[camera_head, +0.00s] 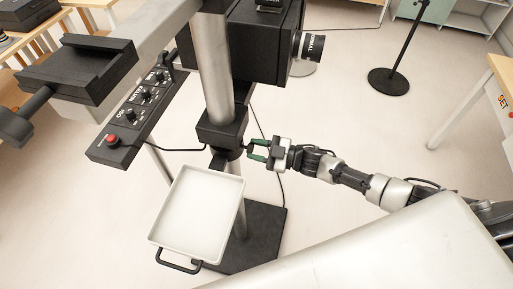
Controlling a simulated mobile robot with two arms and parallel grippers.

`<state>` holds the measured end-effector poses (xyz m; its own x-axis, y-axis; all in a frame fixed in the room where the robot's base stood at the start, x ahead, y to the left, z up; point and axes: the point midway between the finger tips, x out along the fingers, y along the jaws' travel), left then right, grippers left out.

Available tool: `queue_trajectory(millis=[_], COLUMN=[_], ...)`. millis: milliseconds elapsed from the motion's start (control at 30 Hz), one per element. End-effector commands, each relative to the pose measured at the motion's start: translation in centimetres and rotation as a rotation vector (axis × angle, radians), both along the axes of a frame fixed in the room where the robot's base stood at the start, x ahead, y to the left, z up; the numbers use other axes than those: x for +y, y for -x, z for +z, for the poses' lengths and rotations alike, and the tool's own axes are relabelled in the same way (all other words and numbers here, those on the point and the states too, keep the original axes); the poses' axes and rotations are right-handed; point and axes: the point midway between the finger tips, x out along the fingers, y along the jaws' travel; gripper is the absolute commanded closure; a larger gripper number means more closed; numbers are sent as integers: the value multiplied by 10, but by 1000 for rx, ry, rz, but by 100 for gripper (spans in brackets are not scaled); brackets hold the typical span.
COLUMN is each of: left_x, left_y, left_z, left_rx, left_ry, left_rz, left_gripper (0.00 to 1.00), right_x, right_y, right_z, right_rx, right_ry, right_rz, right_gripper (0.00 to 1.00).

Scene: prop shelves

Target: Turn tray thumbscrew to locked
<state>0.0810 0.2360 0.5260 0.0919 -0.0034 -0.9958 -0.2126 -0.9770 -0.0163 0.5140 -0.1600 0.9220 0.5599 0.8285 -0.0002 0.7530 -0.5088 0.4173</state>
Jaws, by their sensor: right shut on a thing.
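The white tray (196,215) with a black handle hangs off a grey metal column, below a black clamp block (222,130). My right gripper (257,151) comes in from the right, with green fingers beside the column just above the tray. It is shut on a small dark thumbscrew (249,150) at the right side of the clamp. The fingers cover part of the screw, and its turned position cannot be made out. My left gripper is not in view.
A black control box (130,115) with knobs and a red button is left of the column. A black camera body (265,45) with a lens sits above. A black base plate (262,238) is on the floor below. Open floor lies to the right, beyond my arm.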

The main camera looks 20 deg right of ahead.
Motion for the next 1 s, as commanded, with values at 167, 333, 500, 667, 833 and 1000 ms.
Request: queue_trajectory(millis=[167,333,500,667,833,1000], left_x=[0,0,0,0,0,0], left_y=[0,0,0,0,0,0], left_z=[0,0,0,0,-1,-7], left_rx=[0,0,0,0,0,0], left_ry=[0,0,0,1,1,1], left_rz=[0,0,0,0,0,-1], left_gripper=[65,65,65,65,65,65], right_x=[-1,-1,0,0,-2,-18], right_y=[-2,-1,-1,-1,1,11], right_z=[2,2,2,1,0,-3], right_rx=[1,0,-1,1,2,2], right_ry=[-4,-4,-3,-2,-1,1], right_rz=[-2,-2,-1,0,0,-1], right_gripper=[90,90,46,41,41,41])
